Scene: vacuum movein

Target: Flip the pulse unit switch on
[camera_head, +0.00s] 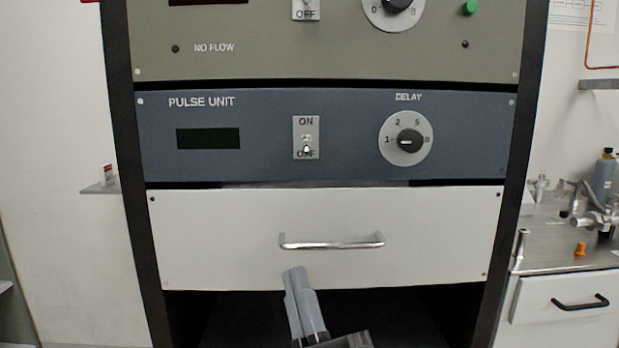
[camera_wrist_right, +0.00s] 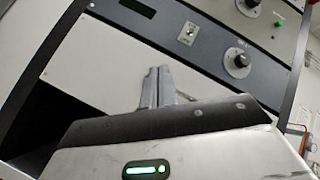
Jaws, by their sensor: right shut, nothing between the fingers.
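The pulse unit (camera_head: 260,160) is a blue-grey rack panel in the middle of the head view. Its toggle switch (camera_head: 306,147) sits on a small plate marked ON above and OFF below, and its lever points down toward OFF. The switch also shows in the right wrist view (camera_wrist_right: 189,33). The unit's display (camera_head: 208,138) is dark. My right gripper (camera_head: 295,272) is shut and empty, below the switch and in front of the drawer's lower edge, apart from the switch. It also shows in the right wrist view (camera_wrist_right: 158,70). My left gripper is not in view.
A white drawer (camera_head: 220,230) with a metal bar handle (camera_head: 332,244) lies under the pulse unit. The delay knob (camera_head: 410,141) is right of the switch. A grey-green panel (camera_head: 290,60) sits above. A sink counter (camera_head: 555,262) stands at right.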

